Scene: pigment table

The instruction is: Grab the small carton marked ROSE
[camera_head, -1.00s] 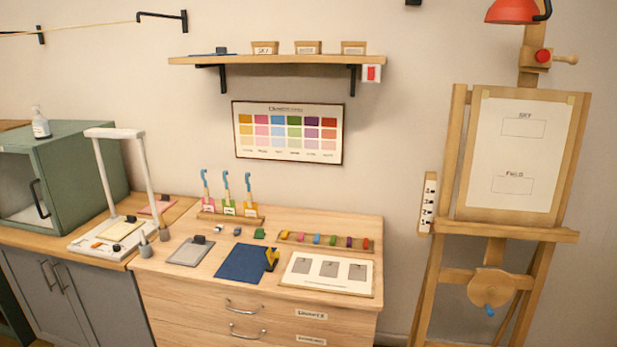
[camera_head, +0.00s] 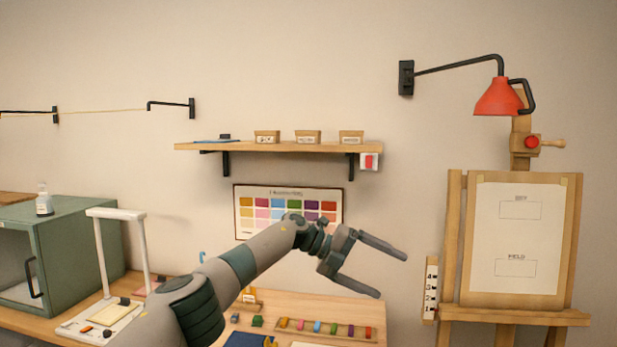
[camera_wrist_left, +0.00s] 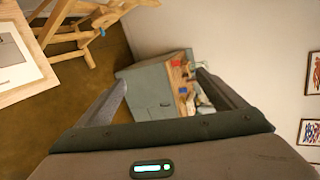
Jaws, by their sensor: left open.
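Three small tan cartons stand in a row on the wall shelf in the head view: a left one (camera_head: 267,137), a middle one (camera_head: 308,137) and a right one (camera_head: 351,137). Each has a pale label on its front, too small to read for certain, so I cannot tell which is marked ROSE. My left gripper (camera_head: 392,276) is open and empty, lower and to the right of the shelf, in front of the wall. Its open fingers also show in the left wrist view (camera_wrist_left: 162,80), with no carton between them. My right gripper is not in view.
The wooden shelf (camera_head: 280,149) has black brackets and a red-and-white tag (camera_head: 369,162) at its right end. A colour chart (camera_head: 245,212) hangs below, partly behind my left arm. A red lamp (camera_head: 498,98) and an easel (camera_head: 453,240) are at the right.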

